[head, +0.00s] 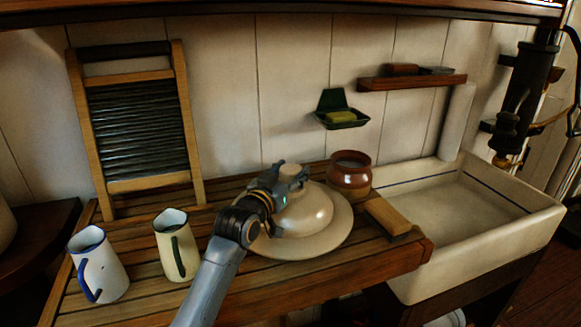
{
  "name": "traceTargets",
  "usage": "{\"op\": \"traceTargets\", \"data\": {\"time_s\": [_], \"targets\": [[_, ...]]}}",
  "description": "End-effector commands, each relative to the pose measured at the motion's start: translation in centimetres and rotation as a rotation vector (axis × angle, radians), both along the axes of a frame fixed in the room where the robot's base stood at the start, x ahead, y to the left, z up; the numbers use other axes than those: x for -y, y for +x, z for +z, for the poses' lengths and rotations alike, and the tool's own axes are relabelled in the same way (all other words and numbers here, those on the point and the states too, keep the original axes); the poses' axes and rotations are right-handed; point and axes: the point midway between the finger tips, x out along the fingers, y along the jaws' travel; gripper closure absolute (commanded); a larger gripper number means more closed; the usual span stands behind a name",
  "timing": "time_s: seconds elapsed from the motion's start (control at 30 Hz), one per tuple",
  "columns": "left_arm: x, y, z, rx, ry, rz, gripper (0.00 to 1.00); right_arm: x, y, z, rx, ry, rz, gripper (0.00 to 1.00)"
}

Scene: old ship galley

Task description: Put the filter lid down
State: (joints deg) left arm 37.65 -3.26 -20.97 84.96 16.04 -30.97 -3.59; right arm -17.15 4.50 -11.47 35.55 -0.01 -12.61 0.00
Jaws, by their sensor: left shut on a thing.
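The filter lid (312,212) is a cream, domed, wide-brimmed lid with a knob on top. It is at the middle of the slatted wooden counter (265,293) in the head view, brim down. It looks level, and I cannot tell whether its brim touches the slats. My left gripper (288,178) comes in from the lower left and is shut on the lid's knob. The gripper and wrist hide part of the lid's left side. My right gripper is not in view.
A brown pot (350,180) stands close behind the lid, and a wooden block (387,216) lies to its right. Two enamel jugs (176,246) (98,267) stand at left. A washboard (137,130) leans on the wall. A white sink (470,205) is at right.

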Motion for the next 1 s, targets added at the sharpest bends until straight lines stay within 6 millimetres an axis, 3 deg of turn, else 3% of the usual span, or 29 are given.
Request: {"op": "traceTargets", "data": {"time_s": [0.03, 0.17, 0.2, 0.3, 0.7, 1.0], "targets": [[0.0, 0.0, 0.7, 0.013, -0.005, -0.001, 1.00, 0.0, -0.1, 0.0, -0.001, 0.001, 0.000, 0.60], [0.0, 0.0, 0.4, 0.012, -0.005, -0.001, 1.00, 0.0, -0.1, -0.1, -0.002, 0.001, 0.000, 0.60], [0.0, 0.0, -0.2, 0.000, -0.001, 0.000, 0.42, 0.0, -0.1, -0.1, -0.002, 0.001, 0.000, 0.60], [0.0, 0.0, -0.2, 0.000, -0.001, 0.000, 0.25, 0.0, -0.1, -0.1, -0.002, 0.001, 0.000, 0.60], [-0.1, -0.2, 0.0, 0.000, -0.001, 0.000, 0.25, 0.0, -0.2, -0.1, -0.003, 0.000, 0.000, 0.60], [-2.2, -4.1, -0.2, 0.002, -0.001, 0.001, 0.25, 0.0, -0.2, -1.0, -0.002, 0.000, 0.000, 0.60]]}}
